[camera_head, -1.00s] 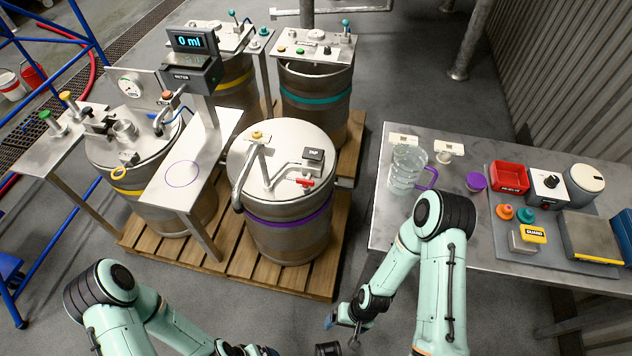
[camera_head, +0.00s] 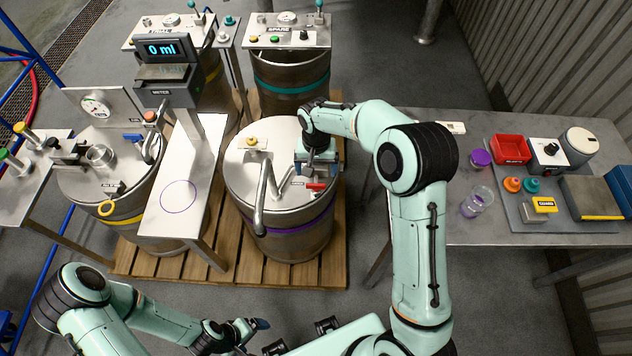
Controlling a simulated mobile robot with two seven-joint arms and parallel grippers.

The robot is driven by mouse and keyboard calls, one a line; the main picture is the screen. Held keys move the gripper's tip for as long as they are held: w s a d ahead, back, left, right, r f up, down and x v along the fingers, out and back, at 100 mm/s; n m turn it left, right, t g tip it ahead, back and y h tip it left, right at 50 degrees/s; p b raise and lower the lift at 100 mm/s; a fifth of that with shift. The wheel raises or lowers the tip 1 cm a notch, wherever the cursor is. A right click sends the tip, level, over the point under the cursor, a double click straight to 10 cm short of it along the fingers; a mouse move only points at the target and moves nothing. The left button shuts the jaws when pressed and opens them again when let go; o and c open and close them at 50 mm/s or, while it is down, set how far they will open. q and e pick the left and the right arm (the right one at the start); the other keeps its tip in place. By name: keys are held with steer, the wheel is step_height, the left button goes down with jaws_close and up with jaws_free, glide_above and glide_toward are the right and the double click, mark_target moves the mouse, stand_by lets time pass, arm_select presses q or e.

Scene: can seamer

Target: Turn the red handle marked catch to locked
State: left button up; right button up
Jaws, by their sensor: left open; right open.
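The red handle (camera_head: 316,186) lies on the lid of the purple-banded drum (camera_head: 262,203), near its right front edge. A small label (camera_head: 298,181) sits just left of it, too small to read. My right gripper (camera_head: 318,170) is open over the lid, pointing down, right behind the red handle. It hides the handle's rear part and the black-marked box; I cannot tell whether it touches the handle. My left gripper (camera_head: 258,324) is open and empty, low in front of the pallet, away from the drum.
A bent steel pipe (camera_head: 260,200) stands on the lid, left of my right gripper. The meter (camera_head: 165,70) reads 0 ml. On the right table (camera_head: 460,232) are a clear vessel (camera_head: 477,201), a purple lid (camera_head: 481,158) and a red bin (camera_head: 509,148). My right arm spans the table's left part.

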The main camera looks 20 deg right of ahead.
mark_target(316, 184)
step_height(316, 184, down, 8)
steer(key=shift+a+f, duration=0.1)
steer(key=shift+c, duration=0.3)
steer(key=c, duration=1)
